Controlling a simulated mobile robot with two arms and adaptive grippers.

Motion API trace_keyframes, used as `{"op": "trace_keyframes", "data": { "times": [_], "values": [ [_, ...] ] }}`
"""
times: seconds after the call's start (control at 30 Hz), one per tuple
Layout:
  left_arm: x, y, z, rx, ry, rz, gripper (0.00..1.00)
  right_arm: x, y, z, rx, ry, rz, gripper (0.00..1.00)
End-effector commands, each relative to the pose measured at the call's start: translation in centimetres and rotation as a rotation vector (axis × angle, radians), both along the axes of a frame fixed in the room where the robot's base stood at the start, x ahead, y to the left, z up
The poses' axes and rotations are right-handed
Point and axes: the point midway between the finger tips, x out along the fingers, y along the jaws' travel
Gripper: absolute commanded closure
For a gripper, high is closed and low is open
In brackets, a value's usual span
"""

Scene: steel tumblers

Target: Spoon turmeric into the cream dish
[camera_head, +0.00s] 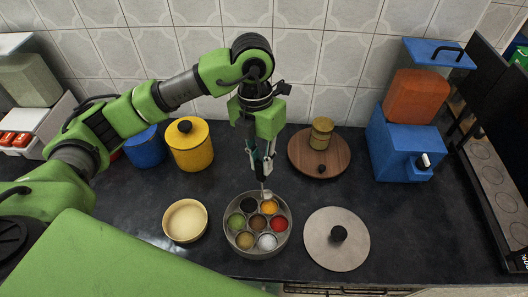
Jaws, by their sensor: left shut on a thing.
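The round steel spice box (287,238) stands open on the dark counter and holds several small cups of spices. The bright yellow-orange turmeric (270,207) is in a cup at its back right. The cream dish (185,221) stands to the left of the box, apart from it, and looks empty. My left gripper (261,171) points down above the back of the box, shut on a thin steel spoon (263,187). The spoon's lower end reaches down by the turmeric cup; I cannot tell if it touches the powder. My right gripper is not in view.
A steel lid (336,252) with a black knob lies right of the box. Behind are a round wooden board (340,163) with a brass-coloured canister (321,133), a yellow canister (189,150) and a blue grinder (393,147).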

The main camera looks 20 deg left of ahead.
Motion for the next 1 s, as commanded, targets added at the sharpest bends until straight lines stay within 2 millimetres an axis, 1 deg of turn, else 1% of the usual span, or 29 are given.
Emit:
{"op": "trace_keyframes", "data": {
  "times": [0.03, 0.1, 0.2, 0.3, 0.43, 0.77, 0.9, 1.0],
  "values": [
    [0.1, -0.1, 0.3, -0.004, 0.005, 0.093, 1.00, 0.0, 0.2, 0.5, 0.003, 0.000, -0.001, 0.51],
    [0.3, -0.2, 0.4, -0.007, 0.005, 0.214, 1.00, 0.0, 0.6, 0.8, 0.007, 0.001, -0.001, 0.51],
    [0.5, -0.3, 0.4, -0.010, 0.007, 0.343, 1.00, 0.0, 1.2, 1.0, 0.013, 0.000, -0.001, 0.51],
    [0.6, -0.4, 0.5, -0.013, 0.007, 0.423, 1.00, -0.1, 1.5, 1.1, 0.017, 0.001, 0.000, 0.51],
    [0.7, -0.4, 0.4, -0.014, 0.007, 0.463, 1.00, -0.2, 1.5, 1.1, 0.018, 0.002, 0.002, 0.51],
    [0.7, -0.4, 0.4, -0.014, 0.007, 0.463, 1.00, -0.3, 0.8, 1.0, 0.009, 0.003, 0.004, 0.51],
    [0.7, -0.4, 0.3, -0.015, 0.007, 0.464, 1.00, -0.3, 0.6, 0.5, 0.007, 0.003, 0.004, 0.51],
    [0.6, -0.4, -0.4, -0.015, 0.009, 0.464, 1.00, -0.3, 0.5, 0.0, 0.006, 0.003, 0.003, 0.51]
  ]
}}
